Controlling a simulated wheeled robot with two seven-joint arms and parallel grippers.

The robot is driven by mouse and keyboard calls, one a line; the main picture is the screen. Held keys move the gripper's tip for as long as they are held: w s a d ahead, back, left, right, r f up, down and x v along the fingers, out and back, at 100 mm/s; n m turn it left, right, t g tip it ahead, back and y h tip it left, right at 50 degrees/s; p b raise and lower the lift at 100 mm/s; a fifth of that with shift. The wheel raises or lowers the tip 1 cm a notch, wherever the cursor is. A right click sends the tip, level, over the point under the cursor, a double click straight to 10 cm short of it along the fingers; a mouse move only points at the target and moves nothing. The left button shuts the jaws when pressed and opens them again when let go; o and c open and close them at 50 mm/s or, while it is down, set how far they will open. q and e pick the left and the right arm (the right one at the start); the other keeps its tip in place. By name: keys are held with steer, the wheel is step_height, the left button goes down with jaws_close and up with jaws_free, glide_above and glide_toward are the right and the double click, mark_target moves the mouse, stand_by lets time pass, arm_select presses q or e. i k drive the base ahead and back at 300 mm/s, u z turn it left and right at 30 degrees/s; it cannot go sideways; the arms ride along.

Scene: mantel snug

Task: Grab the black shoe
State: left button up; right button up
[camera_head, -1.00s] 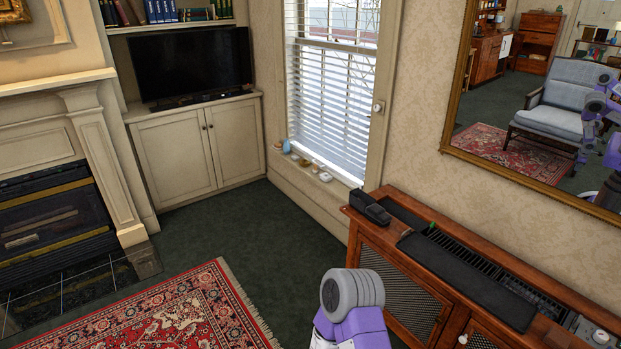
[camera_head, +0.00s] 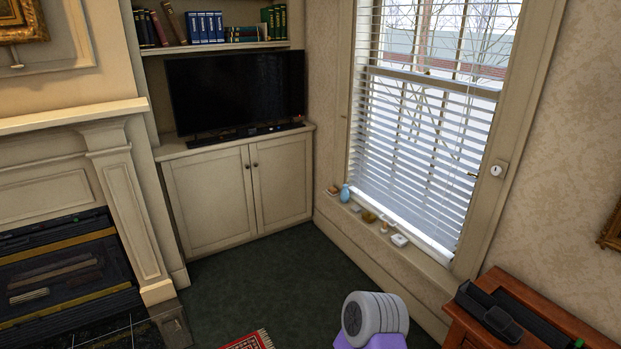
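A long, low black object (camera_head: 488,312), perhaps the black shoe, lies on the near left corner of the wooden cabinet at the lower right. It is small in the view, so I cannot tell for sure that it is a shoe. A grey and purple link of my own arm shows at the bottom, left of the cabinet. Neither of my grippers is in view.
The wooden cabinet (camera_head: 463,333) stands below the window (camera_head: 425,130), with dark green carpet (camera_head: 262,285) open to its left. Small ornaments (camera_head: 368,217) line the sill. A fireplace (camera_head: 60,280) is at left, and a television (camera_head: 235,92) stands on a cream cupboard (camera_head: 235,190).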

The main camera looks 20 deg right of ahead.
mark_target(483, 309)
steer(key=i, duration=1.8)
steer(key=z, duration=3.35)
steer(key=i, duration=0.9)
steer(key=z, duration=0.05)
